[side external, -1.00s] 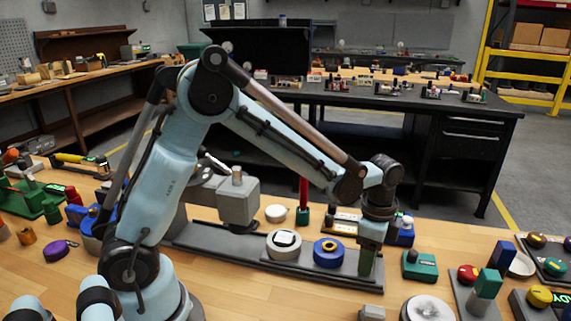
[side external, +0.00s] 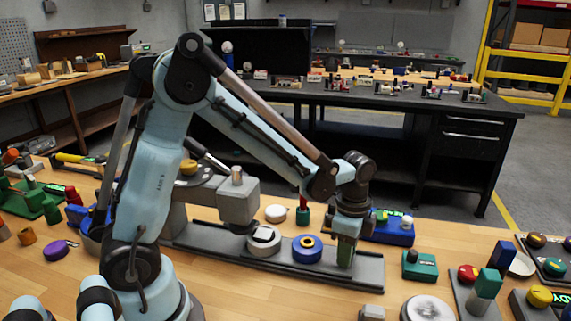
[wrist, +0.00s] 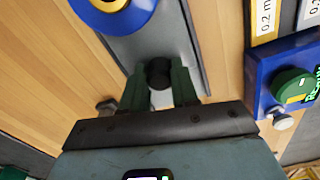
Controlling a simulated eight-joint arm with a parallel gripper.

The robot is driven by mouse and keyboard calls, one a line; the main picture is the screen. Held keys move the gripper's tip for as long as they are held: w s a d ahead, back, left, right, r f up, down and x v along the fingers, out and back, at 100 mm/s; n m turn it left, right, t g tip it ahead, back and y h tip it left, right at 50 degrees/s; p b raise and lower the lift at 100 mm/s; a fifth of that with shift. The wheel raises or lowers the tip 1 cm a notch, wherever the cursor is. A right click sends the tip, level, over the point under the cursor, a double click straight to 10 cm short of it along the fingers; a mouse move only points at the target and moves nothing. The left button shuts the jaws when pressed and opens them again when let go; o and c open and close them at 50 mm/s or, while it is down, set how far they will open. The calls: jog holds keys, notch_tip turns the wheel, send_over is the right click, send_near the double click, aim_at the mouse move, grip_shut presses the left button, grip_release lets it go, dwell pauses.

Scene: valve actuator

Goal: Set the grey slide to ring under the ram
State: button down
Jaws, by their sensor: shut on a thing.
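The grey slide (side external: 325,267) lies on a long grey rail on the bench. It carries a white disc with a dark patch (side external: 264,240) and, to its right, a blue ring with a yellow centre (side external: 307,249). The grey press head with the ram (side external: 238,202) stands over the rail's left part; the white disc is just at its right edge and the blue ring is clear to the right. My gripper (side external: 346,252) is at the slide's right end, shut on a dark round knob (wrist: 158,72). The blue ring (wrist: 112,8) is ahead in the wrist view.
A blue box with a green knob (wrist: 292,85) stands close beside the rail, behind my gripper in the side view. A green box (side external: 419,265) and a small grey block (side external: 371,312) stand to the right and front. Bare wood lies in front of the rail.

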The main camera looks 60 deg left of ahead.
aim_at(322, 245)
jog(key=s+a, duration=0.3)
jog(key=shift+s+a, duration=0.4)
jog(key=c, duration=0.8)
grip_release()
jog(key=shift+c, duration=0.2)
notch_tip(322, 245, up, 12)
